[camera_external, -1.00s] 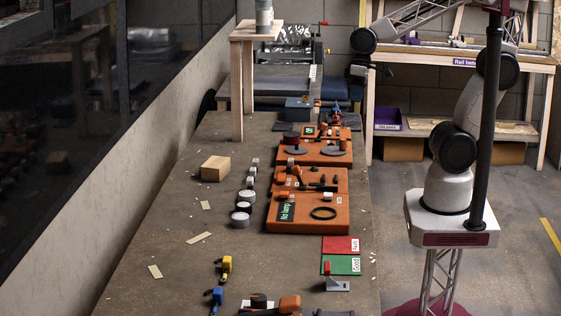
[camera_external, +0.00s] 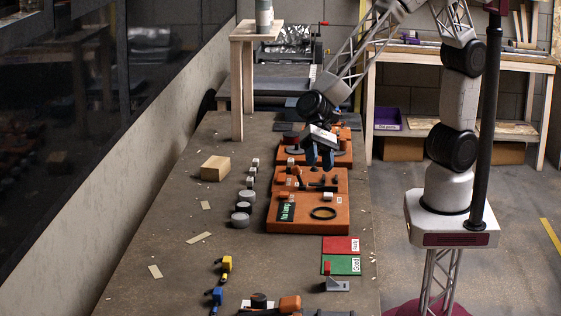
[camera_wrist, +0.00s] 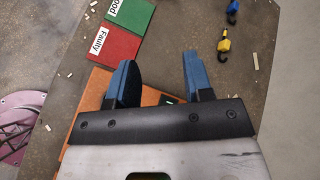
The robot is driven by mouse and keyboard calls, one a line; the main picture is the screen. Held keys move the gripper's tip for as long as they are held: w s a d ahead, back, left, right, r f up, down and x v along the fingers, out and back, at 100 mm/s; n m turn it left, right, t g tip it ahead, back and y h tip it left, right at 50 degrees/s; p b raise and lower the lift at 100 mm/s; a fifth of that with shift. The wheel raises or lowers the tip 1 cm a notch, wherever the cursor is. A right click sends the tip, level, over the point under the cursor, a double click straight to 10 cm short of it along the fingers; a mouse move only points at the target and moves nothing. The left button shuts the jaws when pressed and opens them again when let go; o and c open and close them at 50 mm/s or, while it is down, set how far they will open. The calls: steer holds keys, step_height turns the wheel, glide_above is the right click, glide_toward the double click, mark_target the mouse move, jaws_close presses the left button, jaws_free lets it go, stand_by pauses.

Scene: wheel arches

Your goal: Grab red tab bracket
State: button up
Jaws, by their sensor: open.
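The red tab bracket (camera_external: 338,285) stands on the bench in the external view, a small grey base with an upright red tab at its left end. It is just in front of the green card. I do not see it in the wrist view. My gripper (camera_external: 319,157) hangs above the orange boards, well behind the bracket, with its blue fingers pointing down. In the wrist view my gripper (camera_wrist: 159,68) has its fingers spread, with nothing between them.
A red "Faulty" card (camera_external: 340,245) and green "Good" card (camera_external: 341,265) lie behind the bracket. The orange board (camera_external: 330,226) carries a black ring. Yellow (camera_external: 226,264) and blue (camera_external: 217,296) hooked pieces lie to the left. An orange-topped part (camera_external: 290,304) lies front left.

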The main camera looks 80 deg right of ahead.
steer(key=a+f+m+y, duration=0.1)
steer(key=a+f+m, duration=0.45)
steer(key=a, duration=0.75)
steer(key=m+t+y, duration=0.1)
steer(key=m, duration=0.2)
glide_toward(327, 274)
step_height(327, 274, down, 2)
steer(key=shift+w+d+f, duration=0.1)
steer(key=shift+d+f, duration=0.1)
steer(key=shift+n, duration=0.25)
steer(key=shift+x, duration=1.3)
steer(key=shift+x, duration=2.55)
jaws_close()
